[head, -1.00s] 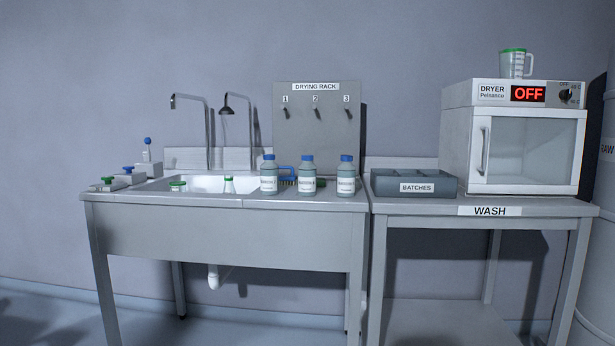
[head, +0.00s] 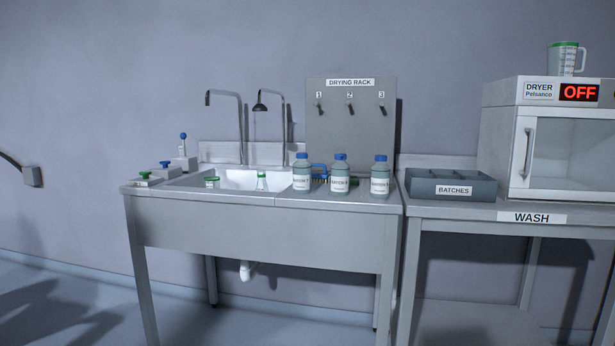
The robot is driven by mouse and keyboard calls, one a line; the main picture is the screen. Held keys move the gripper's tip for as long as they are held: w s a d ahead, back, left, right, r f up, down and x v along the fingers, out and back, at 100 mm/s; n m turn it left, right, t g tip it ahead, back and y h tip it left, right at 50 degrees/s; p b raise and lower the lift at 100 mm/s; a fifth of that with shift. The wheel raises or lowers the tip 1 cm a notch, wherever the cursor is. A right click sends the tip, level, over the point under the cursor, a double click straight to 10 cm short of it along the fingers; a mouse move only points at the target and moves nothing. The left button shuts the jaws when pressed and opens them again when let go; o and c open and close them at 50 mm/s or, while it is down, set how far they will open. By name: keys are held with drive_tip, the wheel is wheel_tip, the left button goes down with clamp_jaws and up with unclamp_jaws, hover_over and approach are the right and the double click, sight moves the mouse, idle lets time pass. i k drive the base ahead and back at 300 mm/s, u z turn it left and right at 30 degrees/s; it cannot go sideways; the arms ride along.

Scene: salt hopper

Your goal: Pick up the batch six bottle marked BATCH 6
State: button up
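Three clear bottles with blue caps and white labels stand upright in a row on the front right of the sink counter: a left bottle (head: 301,173), a middle bottle (head: 340,175) and a right bottle (head: 380,178). Their labels seem to begin with BATCH, but the numbers are too small to read, so I cannot tell which is batch six. A grey divided tray marked BATCHES (head: 418,186) stands on the table to their right; no bottle shows in it. My gripper is not in view.
The sink (head: 240,180) holds green-rimmed glassware. Taps and the drying rack (head: 352,130) stand behind. A dryer (head: 555,140) reading OFF, with a jug (head: 566,60) on top, stands on the WASH table (head: 470,211). The floor (head: 60,300) at left is clear.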

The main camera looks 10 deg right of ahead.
sight(340, 169)
drive_tip(key=u, duration=0.45)
drive_tip(key=i, duration=0.5)
drive_tip(key=u, duration=0.3)
